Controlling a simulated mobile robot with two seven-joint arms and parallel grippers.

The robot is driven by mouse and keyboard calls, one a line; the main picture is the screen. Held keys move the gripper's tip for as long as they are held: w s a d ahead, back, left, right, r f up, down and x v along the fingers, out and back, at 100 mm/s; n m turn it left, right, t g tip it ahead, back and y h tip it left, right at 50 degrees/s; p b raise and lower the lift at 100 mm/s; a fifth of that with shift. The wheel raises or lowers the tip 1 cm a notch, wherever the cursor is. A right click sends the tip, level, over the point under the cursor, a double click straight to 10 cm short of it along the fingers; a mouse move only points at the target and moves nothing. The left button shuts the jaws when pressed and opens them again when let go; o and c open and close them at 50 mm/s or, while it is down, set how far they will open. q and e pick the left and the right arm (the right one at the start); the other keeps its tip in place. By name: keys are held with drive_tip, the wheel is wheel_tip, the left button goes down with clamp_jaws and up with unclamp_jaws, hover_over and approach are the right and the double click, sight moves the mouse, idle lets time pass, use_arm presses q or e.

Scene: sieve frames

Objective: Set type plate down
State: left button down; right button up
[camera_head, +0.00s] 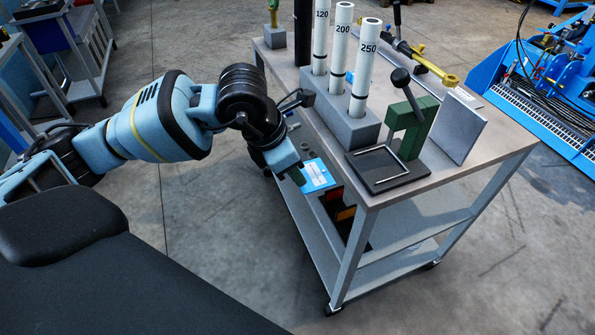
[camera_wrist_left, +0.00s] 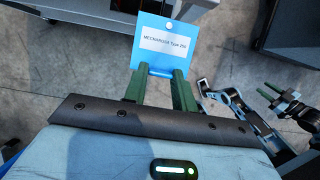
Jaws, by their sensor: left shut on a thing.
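The type plate (camera_head: 317,175) is a small blue plate with a white label.
White tubes marked 120 (camera_head: 321,40), 200 (camera_head: 341,45) and 250 (camera_head: 364,65) stand in a grey block (camera_head: 350,128). A black tray with a metal frame (camera_head: 378,168), a green lever clamp (camera_head: 412,128) and an upright grey plate (camera_head: 462,125) stand near the cart's front.

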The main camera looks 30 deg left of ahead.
use_arm(q)
drive_tip(key=shift+s+a, duration=0.15)
drive_tip(key=shift+a, duration=0.05)
